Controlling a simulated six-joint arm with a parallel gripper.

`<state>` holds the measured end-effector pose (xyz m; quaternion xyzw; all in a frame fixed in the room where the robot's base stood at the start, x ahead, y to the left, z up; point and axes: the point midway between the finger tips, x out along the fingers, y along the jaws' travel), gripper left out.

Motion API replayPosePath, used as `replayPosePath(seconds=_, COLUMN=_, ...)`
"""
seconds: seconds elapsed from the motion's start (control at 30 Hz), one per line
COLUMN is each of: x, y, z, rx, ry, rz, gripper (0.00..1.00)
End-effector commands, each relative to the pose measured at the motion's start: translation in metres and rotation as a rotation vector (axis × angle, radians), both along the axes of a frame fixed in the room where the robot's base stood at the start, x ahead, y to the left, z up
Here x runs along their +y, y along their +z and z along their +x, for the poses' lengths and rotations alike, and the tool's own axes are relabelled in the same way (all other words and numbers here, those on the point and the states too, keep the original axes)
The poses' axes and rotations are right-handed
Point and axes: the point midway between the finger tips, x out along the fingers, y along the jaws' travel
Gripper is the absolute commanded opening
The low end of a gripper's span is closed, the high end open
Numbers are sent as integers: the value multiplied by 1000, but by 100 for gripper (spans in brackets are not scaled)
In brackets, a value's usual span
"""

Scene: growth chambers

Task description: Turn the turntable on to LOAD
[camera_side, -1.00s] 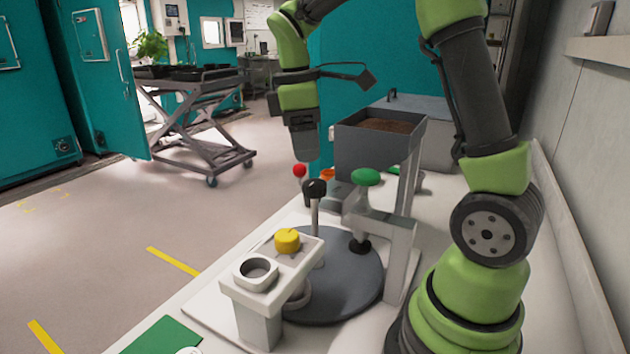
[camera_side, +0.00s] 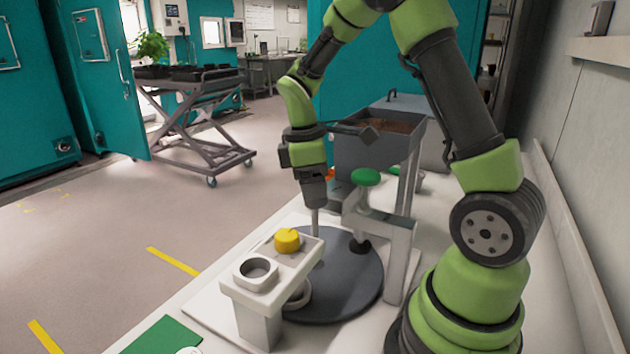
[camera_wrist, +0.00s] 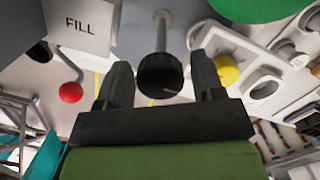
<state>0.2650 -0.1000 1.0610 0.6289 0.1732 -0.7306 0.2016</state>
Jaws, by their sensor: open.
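The turntable (camera_side: 345,290) is a dark grey disc on the white bench. A grey post (camera_side: 316,222) rises from it; its black knob (camera_wrist: 160,75) shows in the wrist view, and my gripper hides it in the side view. My gripper (camera_side: 313,195) points down over the top of the post. In the wrist view my gripper (camera_wrist: 162,80) is open, with one finger on each side of the black knob. I cannot tell whether either finger touches it. A FILL label (camera_wrist: 82,27) is at the upper left of the wrist view. I see no LOAD label.
A white stand with a yellow knob (camera_side: 287,240) and a round holder (camera_side: 256,270) is in front. A green knob (camera_side: 366,177) stands right of my gripper. A red ball (camera_wrist: 71,92) is left of the fingers. A soil hopper (camera_side: 375,145) is behind.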

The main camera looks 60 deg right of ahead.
Motion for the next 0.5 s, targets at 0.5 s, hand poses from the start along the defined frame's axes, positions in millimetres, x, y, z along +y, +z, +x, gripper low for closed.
replayPosePath(seconds=0.5, x=0, y=0, z=0, rx=0, ry=-44, rz=0, gripper=31)
